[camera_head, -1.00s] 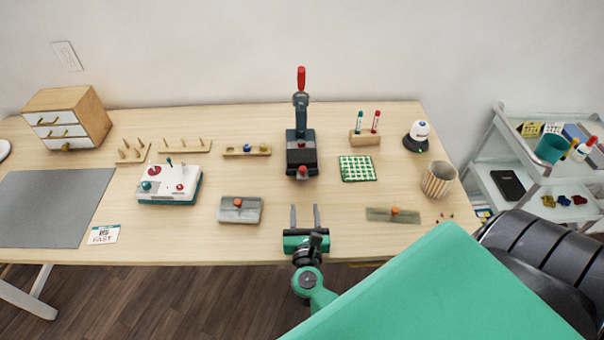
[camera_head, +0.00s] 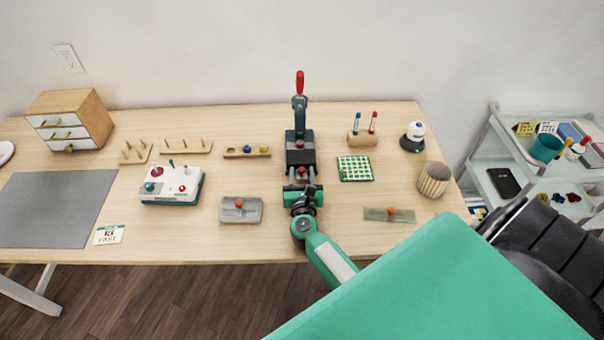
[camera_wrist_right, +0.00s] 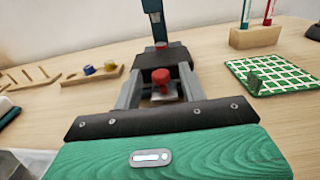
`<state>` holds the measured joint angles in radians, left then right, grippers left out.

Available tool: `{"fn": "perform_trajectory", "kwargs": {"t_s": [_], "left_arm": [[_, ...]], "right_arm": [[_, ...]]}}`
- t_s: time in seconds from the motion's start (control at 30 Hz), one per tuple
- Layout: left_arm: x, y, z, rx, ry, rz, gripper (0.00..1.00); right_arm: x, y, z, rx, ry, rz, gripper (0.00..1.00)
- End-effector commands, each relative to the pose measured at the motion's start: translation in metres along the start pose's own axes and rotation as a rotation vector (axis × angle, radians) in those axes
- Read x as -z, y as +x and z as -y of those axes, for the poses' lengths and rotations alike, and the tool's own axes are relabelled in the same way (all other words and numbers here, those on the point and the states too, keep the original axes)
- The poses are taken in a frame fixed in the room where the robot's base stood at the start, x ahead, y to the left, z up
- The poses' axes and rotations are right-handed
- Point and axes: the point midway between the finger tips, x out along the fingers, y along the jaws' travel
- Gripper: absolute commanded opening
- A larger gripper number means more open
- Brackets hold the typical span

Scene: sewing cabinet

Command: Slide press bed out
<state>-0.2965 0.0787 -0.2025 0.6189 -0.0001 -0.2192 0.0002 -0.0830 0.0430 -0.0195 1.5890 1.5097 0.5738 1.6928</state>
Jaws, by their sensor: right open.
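The press (camera_head: 300,140) stands upright at the middle of the table, dark grey with a red-topped lever (camera_head: 300,83). Its bed, low at the front, carries a red knob (camera_head: 302,170); the knob also shows in the right wrist view (camera_wrist_right: 160,80). My right gripper (camera_head: 302,176) is open in front of the press, its two fingers pointing at it. In the right wrist view the fingers (camera_wrist_right: 158,90) stand on either side of the red knob, with a gap on both sides. The bed is partly hidden by my gripper. My left gripper is not in view.
A grey block with an orange knob (camera_head: 240,209) lies left of my right arm, and a flat olive plate with a knob (camera_head: 390,214) lies right. A green checkered pad (camera_head: 355,169) is right of the press.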

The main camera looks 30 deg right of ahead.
Motion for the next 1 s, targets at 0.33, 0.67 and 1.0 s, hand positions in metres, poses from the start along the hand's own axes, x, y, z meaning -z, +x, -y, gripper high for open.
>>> {"fn": "perform_trajectory", "kwargs": {"t_s": [0.33,0.67,1.0], "left_arm": [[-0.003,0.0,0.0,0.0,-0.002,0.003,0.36],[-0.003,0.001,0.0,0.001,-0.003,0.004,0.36],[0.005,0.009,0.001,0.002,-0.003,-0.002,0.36]], "right_arm": [[0.0,0.0,0.0,0.0,0.0,0.0,0.2],[0.001,-0.004,0.0,-0.001,0.0,-0.001,0.0],[0.004,-0.068,0.0,-0.001,0.0,-0.003,0.0]]}}
